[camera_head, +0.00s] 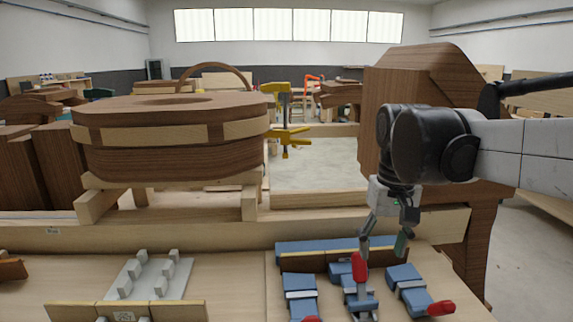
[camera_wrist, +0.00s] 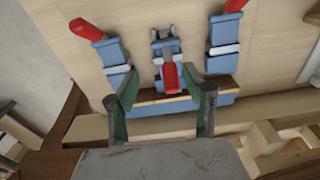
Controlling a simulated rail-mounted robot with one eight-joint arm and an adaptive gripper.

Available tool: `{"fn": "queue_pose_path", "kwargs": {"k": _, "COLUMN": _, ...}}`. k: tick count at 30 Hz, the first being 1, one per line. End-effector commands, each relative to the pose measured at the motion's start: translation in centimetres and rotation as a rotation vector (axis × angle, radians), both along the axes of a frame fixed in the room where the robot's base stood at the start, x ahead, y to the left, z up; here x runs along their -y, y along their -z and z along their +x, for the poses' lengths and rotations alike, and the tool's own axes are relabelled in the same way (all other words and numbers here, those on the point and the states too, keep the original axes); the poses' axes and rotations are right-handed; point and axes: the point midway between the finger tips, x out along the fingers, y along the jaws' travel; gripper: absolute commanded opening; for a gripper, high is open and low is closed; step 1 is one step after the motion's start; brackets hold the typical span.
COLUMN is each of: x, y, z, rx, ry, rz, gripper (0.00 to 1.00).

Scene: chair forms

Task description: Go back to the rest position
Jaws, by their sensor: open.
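My gripper (camera_head: 383,240) hangs from the arm at the right of the head view, fingers pointing down, above the clamping fixture. Its two fingers are apart in the wrist view (camera_wrist: 160,88), with nothing seen held between them. Below is a toggle clamp with a red handle (camera_head: 359,266); in the wrist view this handle (camera_wrist: 170,77) appears between the fingertips. I cannot tell whether a finger touches the clamp. A narrow brown wooden strip (camera_wrist: 165,104) lies along the long blue bar (camera_head: 300,246) of the fixture.
Blue blocks with red handles flank the clamp, left (camera_head: 299,290) and right (camera_head: 406,280). A grey pronged fixture (camera_head: 150,278) stands at the left of the bench. A large wooden form (camera_head: 170,150) stands behind, and a tall brown wooden block (camera_head: 400,75) is close behind my arm.

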Motion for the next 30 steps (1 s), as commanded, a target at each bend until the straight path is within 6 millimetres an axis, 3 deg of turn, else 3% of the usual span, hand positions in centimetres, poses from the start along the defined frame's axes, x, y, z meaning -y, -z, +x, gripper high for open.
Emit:
{"fn": "queue_pose_path", "kwargs": {"k": 6, "x": 0.5, "y": 1.6, "z": -4.2, "rx": 0.154, "ry": 0.012, "rz": 0.006, "gripper": 0.46}}
{"fn": "queue_pose_path", "kwargs": {"k": 18, "x": 1.1, "y": 6.0, "z": -10.5, "rx": 0.434, "ry": 0.033, "rz": 0.016, "gripper": 0.46}}
{"fn": "queue_pose_path", "kwargs": {"k": 24, "x": 1.3, "y": 7.8, "z": -12.2, "rx": 0.529, "ry": 0.04, "rz": 0.017, "gripper": 0.46}}
{"fn": "queue_pose_path", "kwargs": {"k": 30, "x": 1.4, "y": 8.3, "z": -12.7, "rx": 0.558, "ry": 0.042, "rz": 0.018, "gripper": 0.46}}
